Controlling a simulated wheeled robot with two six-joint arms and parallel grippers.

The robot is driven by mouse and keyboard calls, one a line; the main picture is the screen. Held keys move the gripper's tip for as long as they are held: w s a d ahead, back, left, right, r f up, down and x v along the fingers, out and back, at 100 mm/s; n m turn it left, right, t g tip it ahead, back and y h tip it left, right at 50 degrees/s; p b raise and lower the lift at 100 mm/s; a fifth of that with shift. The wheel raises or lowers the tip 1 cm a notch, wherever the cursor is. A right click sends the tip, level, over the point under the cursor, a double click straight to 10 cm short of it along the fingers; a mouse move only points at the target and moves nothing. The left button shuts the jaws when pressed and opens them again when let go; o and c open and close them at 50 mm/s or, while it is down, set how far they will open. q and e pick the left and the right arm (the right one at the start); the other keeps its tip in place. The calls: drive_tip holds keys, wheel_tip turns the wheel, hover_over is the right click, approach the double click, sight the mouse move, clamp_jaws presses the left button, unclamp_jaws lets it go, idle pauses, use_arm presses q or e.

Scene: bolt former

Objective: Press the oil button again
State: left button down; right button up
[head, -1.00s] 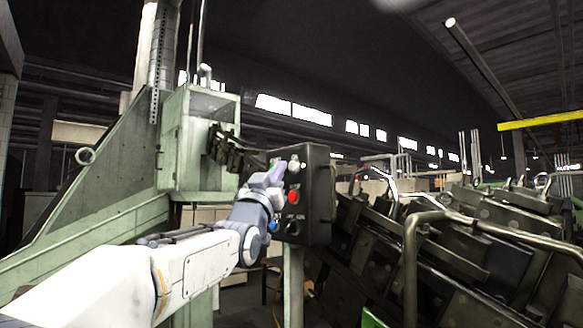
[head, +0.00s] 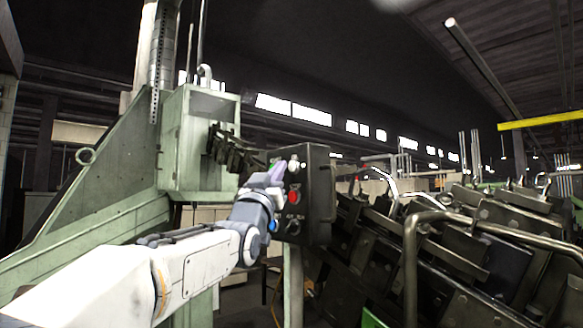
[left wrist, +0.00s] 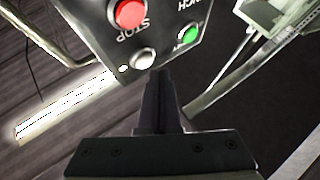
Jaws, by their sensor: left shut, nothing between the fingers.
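The dark control box (head: 317,200) stands on a post in the middle of the head view. Its button face shows a red button (head: 293,196), a pale button (head: 293,165), a blue button (head: 274,226) and a dark knob (head: 293,228). In the left wrist view the red STOP button (left wrist: 130,13), a pale button (left wrist: 142,58) and a green button (left wrist: 188,35) show. No oil label is readable. My left gripper (left wrist: 160,74) is shut and empty, its tips close to the box's edge by the pale button; contact cannot be told. My right gripper is not in view.
A green machine frame (head: 195,140) stands behind and left of the box, with a dark cable chain (head: 232,152) reaching towards it. A bent metal rail (head: 410,255) and heavy dark machinery (head: 455,260) fill the right side.

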use_arm(q)
drive_tip(key=shift+d, duration=0.1)
idle(0.3)
drive_tip(key=shift+w+d, duration=0.25)
drive_tip(key=shift+w+d, duration=0.25)
drive_tip(key=shift+d, duration=0.1)
idle(0.8)
drive_tip(key=shift+s+a+b, duration=0.5)
drive_tip(key=shift+a+b, duration=0.05)
drive_tip(key=shift+a, duration=0.15)
